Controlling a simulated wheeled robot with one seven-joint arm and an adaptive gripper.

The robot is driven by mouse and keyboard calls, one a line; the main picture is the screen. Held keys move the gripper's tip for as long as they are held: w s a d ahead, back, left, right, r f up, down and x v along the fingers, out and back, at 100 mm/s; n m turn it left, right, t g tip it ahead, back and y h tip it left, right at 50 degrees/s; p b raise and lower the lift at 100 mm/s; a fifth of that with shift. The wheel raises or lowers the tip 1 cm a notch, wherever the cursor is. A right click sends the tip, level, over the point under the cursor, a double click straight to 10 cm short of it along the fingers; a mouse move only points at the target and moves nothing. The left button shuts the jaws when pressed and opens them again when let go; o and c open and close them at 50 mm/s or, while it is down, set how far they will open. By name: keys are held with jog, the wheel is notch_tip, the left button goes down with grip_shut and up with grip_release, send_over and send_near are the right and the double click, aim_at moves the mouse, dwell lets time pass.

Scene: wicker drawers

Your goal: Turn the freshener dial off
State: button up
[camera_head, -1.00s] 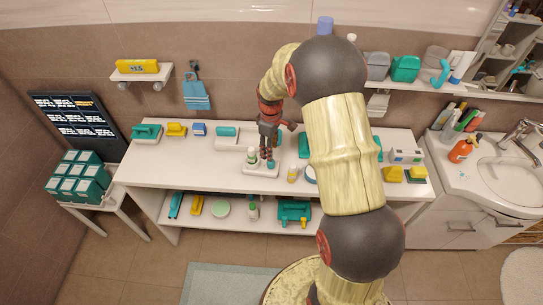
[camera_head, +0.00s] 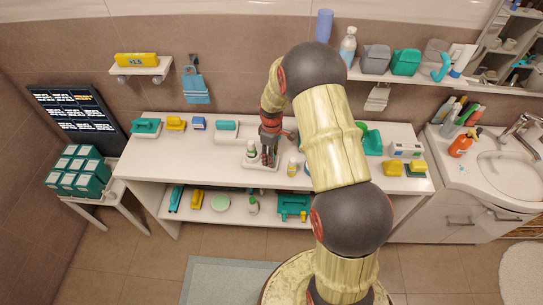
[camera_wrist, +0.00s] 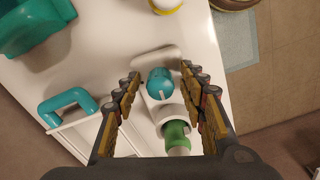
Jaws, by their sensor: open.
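The freshener dial (camera_wrist: 158,79) is a round teal knob with a small white mark on its near side. It sits on a white base (camera_wrist: 181,53) on the table, beside a bottle with a green part (camera_wrist: 176,133). In the head view the base (camera_head: 247,164) and bottle (camera_head: 251,151) show, but my gripper hides the dial. My gripper (camera_wrist: 160,74) is open, with one finger on each side of the dial in the wrist view. It also hangs over the base in the head view (camera_head: 267,160). I cannot tell whether the fingers touch the dial.
A teal handle (camera_wrist: 68,105) and a teal object (camera_wrist: 35,22) lie to the left in the wrist view. A yellow-and-white container (camera_head: 292,168) stands right of the base. Several brushes and sponges share the white table (camera_head: 200,165). Its front edge is close by.

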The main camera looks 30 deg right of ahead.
jog(key=shift+c, duration=0.9)
grip_shut()
jog(key=shift+m, duration=0.3)
jog(key=m, duration=0.3)
jog(key=shift+m, duration=0.3)
jog(key=m, duration=0.4)
jog(key=shift+a+m, duration=0.15)
jog(key=shift+m, duration=0.15)
jog(key=m, duration=0.9)
jog(key=shift+a, duration=0.1)
